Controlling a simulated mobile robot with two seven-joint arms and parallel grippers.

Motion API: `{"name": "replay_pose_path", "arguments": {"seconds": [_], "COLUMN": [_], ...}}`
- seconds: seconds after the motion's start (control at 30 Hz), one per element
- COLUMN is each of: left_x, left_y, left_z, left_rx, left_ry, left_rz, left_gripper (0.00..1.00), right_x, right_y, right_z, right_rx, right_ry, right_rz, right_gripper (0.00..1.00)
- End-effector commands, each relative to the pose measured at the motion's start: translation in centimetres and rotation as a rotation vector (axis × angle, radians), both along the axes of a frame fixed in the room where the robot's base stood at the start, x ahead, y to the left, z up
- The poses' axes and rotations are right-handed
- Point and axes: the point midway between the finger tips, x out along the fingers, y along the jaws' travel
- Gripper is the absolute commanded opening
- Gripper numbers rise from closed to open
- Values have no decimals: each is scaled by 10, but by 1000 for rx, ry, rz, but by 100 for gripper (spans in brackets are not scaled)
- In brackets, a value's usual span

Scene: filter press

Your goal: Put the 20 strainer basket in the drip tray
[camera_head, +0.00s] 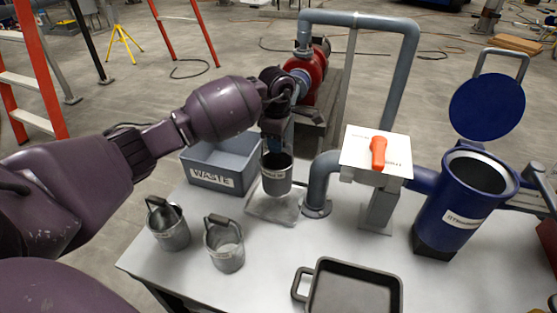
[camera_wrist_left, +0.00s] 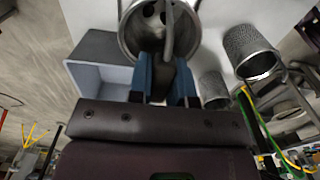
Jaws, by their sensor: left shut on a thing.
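My left gripper (camera_head: 277,135) is shut on a grey metal strainer basket (camera_head: 277,174), held roughly upright by its handle. The label on the basket is too small to read for sure. In the left wrist view, the blue fingers (camera_wrist_left: 162,72) close on the handle, and the held basket's rim (camera_wrist_left: 128,38) is beyond them. The basket is over a shallow grey tray (camera_head: 262,211) on the table; I cannot tell whether it touches it. A dark, deeper tray with a handle (camera_head: 301,285) is at the front edge. I cannot tell which is the drip tray.
Two other strainer baskets stand at the left (camera_head: 169,228) and front left (camera_head: 226,250). A grey WASTE bin (camera_head: 215,178) is behind them. Pipework (camera_head: 322,185), a plate with an orange handle (camera_head: 379,152) and an open blue strainer housing (camera_head: 455,215) fill the right.

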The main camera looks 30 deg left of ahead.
Motion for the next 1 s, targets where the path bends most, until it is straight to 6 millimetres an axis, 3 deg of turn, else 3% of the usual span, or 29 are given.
{"name": "replay_pose_path", "arguments": {"seconds": [0.17, 0.5, 0.97, 1.0], "left_x": [0, -1, 0, 0], "left_y": [0, -1, 0, 0], "left_z": [-7, -58, -63, -63], "left_rx": [0, -1, 1, 1], "left_ry": [-1, 4, -2, -1], "left_rz": [0, -1, -1, -1], "left_gripper": [0, 0, 0, 20], "right_x": [5, -1, -1, -2], "right_y": [1, 1, 0, 0], "right_z": [1, -10, -10, -10], "right_rx": [0, 0, -2, -2], "right_ry": [-9, 15, 14, 15], "right_rz": [4, 6, 6, 6], "right_gripper": [39, 39, 39, 39]}}
